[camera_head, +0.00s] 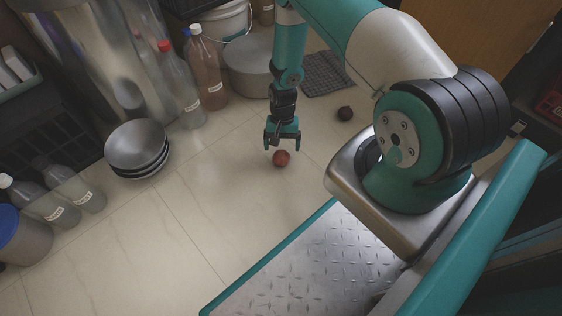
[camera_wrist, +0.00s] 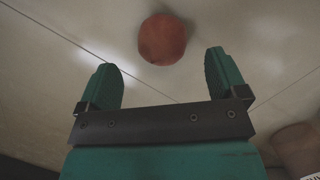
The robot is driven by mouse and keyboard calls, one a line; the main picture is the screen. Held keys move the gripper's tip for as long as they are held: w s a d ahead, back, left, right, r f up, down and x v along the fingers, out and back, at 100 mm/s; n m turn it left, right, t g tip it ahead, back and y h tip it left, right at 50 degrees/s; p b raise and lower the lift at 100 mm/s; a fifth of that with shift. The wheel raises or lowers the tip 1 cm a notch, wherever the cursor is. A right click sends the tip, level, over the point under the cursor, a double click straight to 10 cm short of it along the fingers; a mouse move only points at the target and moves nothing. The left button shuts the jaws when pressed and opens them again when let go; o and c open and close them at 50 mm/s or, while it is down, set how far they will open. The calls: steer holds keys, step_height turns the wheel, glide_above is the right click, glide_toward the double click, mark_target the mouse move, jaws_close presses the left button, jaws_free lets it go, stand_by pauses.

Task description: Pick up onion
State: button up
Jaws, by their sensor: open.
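A small round reddish onion (camera_head: 281,158) lies on the tiled floor in the head view, just below my gripper. It also shows in the wrist view as a reddish-brown ball (camera_wrist: 162,39), beyond the fingertips and between their lines. My gripper (camera_head: 282,146) points down and is open and empty, with its teal fingers spread. In the wrist view the two fingers of my gripper (camera_wrist: 163,66) stand apart, with bare floor between them. The onion does not visibly touch either finger.
A dark round item (camera_head: 345,113) lies to the right near a dark mat (camera_head: 326,74). A metal pot (camera_head: 252,66) stands behind. Bottles (camera_head: 206,66) and stacked bowls (camera_head: 137,147) stand to the left. The floor around the onion is clear.

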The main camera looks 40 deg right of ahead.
mark_target(281, 152)
steer(key=shift+b+x, duration=2.35)
steer(key=shift+x, duration=0.4)
steer(key=shift+w, duration=0.15)
steer(key=shift+r, duration=0.1)
steer(key=c, duration=1)
steer(key=shift+c, duration=0.2)
